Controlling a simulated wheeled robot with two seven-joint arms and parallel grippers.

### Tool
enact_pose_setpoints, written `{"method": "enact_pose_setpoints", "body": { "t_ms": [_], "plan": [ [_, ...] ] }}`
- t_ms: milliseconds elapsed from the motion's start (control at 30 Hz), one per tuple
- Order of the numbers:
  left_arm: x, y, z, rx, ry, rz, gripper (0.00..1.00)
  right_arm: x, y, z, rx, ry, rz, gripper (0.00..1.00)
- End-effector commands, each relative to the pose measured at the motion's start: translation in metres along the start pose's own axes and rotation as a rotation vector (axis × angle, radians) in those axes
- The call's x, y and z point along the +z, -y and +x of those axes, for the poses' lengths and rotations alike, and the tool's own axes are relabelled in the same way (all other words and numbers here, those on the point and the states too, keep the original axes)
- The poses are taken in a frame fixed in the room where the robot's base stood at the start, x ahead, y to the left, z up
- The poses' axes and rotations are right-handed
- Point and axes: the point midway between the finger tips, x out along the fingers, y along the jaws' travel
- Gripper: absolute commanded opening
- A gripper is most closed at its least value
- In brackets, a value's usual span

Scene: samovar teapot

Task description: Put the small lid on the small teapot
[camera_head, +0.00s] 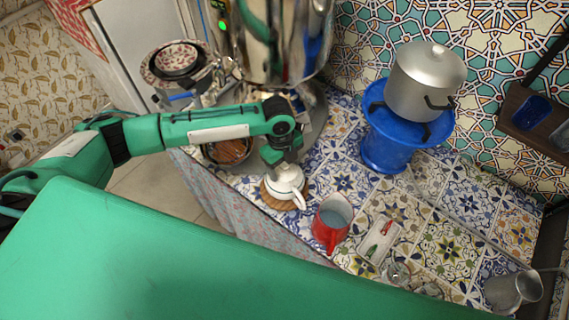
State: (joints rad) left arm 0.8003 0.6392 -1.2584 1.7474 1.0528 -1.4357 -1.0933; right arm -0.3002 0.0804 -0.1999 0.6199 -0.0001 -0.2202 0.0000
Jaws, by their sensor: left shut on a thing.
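The small white teapot (287,184) stands on a round wooden coaster (268,199) near the table's front edge, its spout or handle toward the lower right. My left gripper (281,162) comes down from above at the teapot's top. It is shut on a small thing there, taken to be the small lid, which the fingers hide. I cannot tell whether the lid touches the teapot's opening. My right gripper is not in view.
A red jug (331,222) stands close to the teapot's right. A large shiny samovar (275,45) rises behind my left arm. A grey pot (426,82) sits on a blue stand (388,147). A metal jug (513,290) is at the lower right. Tiles between are mostly clear.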

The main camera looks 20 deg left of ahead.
Motion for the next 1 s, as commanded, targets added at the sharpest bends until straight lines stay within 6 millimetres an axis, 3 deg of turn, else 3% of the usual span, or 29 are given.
{"method": "enact_pose_setpoints", "body": {
  "t_ms": [833, 867, 1000],
  "plan": [
    [0.0000, -0.0002, 0.0012, 0.000, 0.000, 0.000, 0.46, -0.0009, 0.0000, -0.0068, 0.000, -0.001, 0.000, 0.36],
    [0.0000, -0.0002, 0.0012, 0.000, 0.000, 0.000, 0.70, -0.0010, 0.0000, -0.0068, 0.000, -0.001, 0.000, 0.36],
    [0.0000, -0.0002, 0.0012, 0.000, 0.000, 0.000, 0.94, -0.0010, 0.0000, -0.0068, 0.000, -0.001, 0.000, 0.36]
  ]
}}
